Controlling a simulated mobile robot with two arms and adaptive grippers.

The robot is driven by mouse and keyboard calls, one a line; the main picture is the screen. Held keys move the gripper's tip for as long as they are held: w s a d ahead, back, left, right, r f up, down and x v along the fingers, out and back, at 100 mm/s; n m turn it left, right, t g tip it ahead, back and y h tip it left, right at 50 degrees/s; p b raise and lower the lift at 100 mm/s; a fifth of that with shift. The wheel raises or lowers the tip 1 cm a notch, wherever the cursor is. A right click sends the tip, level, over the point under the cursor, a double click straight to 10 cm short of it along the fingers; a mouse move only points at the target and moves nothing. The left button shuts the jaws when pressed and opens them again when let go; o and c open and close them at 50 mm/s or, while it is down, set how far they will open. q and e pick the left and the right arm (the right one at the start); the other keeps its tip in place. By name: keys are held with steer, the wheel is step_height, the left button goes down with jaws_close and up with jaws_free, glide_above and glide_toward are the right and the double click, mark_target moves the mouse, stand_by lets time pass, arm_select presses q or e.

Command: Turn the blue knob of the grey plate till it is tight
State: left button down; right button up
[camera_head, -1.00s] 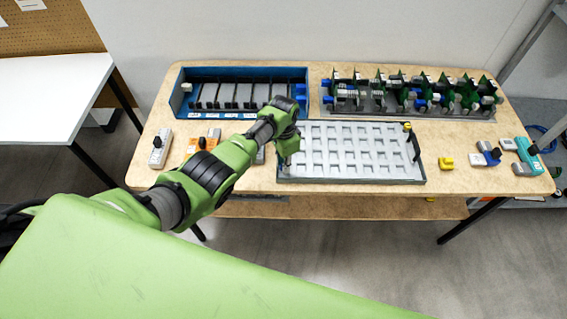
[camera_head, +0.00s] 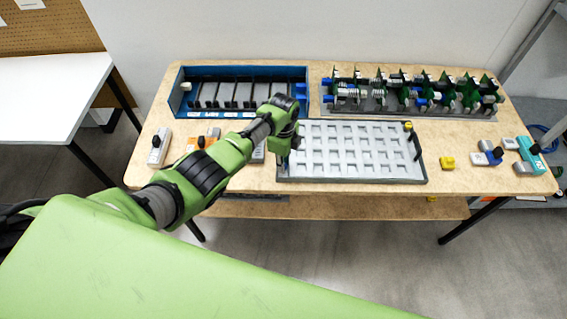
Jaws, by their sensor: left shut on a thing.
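The grey plate (camera_head: 350,180) lies flat on the wooden table, with a grid of light recesses and a dark rim. A yellow knob (camera_head: 408,125) shows at its far right corner. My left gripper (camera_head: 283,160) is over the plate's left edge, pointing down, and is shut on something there. The fingertips are small and dark, and the thing between them is hidden. I see no blue knob on the plate; the gripper and wrist cover part of its left side. My right gripper is not in view.
A blue rack (camera_head: 245,115) with grey slots stands behind on the left. A grey rack (camera_head: 400,112) with green boards stands at the back right. A yellow block (camera_head: 447,162) and a teal tool (camera_head: 530,153) lie to the right. Small grey parts (camera_head: 160,147) lie at left.

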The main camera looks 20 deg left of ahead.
arm_select(q)
steer(key=m, duration=0.2)
steer(key=m+b, duration=0.1)
steer(key=m, duration=0.1)
steer(key=shift+w+r+m, duration=0.1)
steer(key=shift+w+m, duration=0.1)
steer(key=shift+m, duration=0.2)
steer(key=m+b, duration=0.1)
steer(key=m, duration=0.3)
steer(key=m+b, duration=0.2)
steer(key=m, duration=0.4)
steer(key=shift+b, duration=0.4)
steer(key=m+b, duration=0.1)
steer(key=m, duration=0.1)
steer(key=shift+m+b, duration=0.3)
steer(key=m+b, duration=0.2)
steer(key=b, duration=0.5)
steer(key=m+b, duration=0.3)
steer(key=b, duration=0.5)
steer(key=shift+f+m, duration=0.2)
steer(key=shift+m, duration=0.1)
steer(key=shift+r+b, duration=0.2)
steer(key=shift+b, duration=0.7)
steer(key=shift+r+m, duration=0.1)
steer(key=shift+m, duration=0.2)
